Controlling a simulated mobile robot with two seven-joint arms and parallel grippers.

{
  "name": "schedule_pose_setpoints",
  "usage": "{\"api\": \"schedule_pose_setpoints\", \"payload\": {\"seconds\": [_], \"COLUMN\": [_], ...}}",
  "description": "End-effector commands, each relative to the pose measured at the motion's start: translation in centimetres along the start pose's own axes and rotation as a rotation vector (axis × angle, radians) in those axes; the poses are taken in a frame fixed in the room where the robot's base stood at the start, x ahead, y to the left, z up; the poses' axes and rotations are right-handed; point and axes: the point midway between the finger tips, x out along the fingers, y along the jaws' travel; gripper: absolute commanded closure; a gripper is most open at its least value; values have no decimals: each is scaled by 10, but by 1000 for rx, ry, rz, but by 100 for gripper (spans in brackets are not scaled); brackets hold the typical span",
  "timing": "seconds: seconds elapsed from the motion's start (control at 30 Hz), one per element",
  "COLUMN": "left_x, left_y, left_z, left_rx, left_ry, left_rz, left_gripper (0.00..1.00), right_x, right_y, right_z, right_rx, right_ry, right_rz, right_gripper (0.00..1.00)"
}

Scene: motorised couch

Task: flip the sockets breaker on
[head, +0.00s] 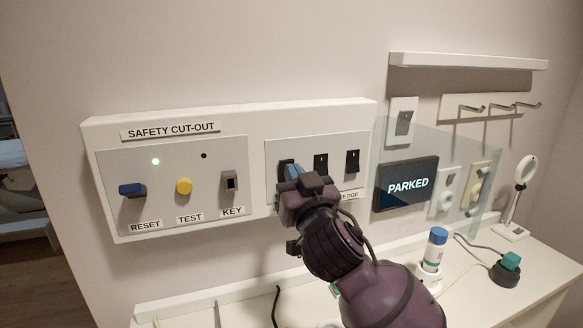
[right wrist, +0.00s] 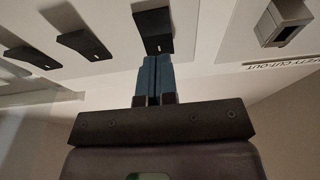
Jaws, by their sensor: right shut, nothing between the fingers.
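The breaker panel (head: 338,138) on the white wall box carries three black rocker switches in a row: a left one (head: 284,165), a middle one (head: 321,163) and a right one (head: 352,161). My arm covers most labels below them; only "EDGE" shows, under the right one, so I cannot read which is the sockets breaker. My right gripper (head: 292,172) is shut and empty, its blue fingertips at the left switch. In the right wrist view the closed fingertips (right wrist: 153,72) are just below that switch (right wrist: 153,32); contact is unclear. My left gripper is out of view.
The safety cut-out panel (head: 215,150) with a blue reset, yellow test button and key switch is left of the breakers. A clear shield (head: 420,150) and a "PARKED" display (head: 407,185) are to the right. A blue-capped bottle (head: 434,250) stands on the shelf below.

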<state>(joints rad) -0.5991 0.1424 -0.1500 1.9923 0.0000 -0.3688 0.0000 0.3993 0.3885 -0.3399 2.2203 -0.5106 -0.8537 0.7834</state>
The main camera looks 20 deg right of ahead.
Motion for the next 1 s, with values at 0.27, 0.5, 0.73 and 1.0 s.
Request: {"api": "schedule_pose_setpoints", "payload": {"seconds": [0.27, 0.5, 0.73, 1.0], "left_x": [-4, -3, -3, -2], "left_y": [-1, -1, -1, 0], "left_z": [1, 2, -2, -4], "left_rx": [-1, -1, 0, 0], "left_ry": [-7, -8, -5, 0], "left_rz": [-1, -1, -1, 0], "left_gripper": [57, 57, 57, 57], "right_x": [16, 16, 20, 20], "right_y": [0, 0, 0, 0], "right_z": [0, 0, -1, 0], "right_rx": [0, 0, 1, 0], "right_ry": [0, 0, 0, 0], "right_rz": [0, -1, 0, -1], "right_gripper": [100, 100, 100, 100]}}
